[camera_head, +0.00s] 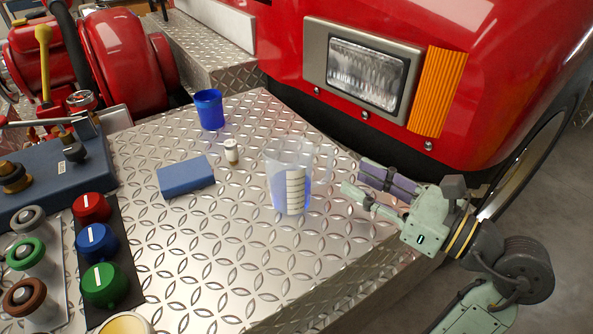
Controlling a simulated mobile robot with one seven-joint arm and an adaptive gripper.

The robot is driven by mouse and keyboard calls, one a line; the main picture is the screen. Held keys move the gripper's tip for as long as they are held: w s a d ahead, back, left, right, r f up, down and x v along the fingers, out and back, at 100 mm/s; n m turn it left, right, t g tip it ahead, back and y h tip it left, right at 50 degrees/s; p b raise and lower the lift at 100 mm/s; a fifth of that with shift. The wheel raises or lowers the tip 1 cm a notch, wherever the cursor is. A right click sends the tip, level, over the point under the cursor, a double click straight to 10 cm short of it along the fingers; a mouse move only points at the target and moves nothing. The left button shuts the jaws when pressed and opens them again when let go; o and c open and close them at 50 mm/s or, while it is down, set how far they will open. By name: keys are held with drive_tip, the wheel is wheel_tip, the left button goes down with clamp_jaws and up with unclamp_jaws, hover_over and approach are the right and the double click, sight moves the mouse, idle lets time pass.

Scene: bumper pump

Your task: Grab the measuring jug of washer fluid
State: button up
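The measuring jug (289,185) is clear, with a white graduated scale and bluish washer fluid in its lower part. It stands upright on the diamond-plate bumper deck (200,260), right of the middle. Its clear handle (324,162) points right, towards my gripper. My gripper (354,176) comes in from the lower right, with its fingers pointing left at the jug. The two fingers are apart, with a gap between them and nothing seen in it. The fingertips look just right of the handle; I cannot tell the exact distance in depth.
A blue cup (209,110), a blue block (186,178) and a small white-and-brown container (232,152) stand left of the jug. A control panel with coloured knobs (97,243) lines the left. The red truck body (270,40) rises behind. The deck's front middle is clear.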

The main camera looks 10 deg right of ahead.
sight(302, 174)
drive_tip(key=p+x, duration=0.2)
drive_tip(key=x, duration=0.2)
drive_tip(key=shift+r, duration=0.15)
drive_tip(key=shift+w+a, duration=0.25)
drive_tip(key=shift+w, duration=0.05)
drive_tip(key=shift+c, duration=0.6)
clamp_jaws()
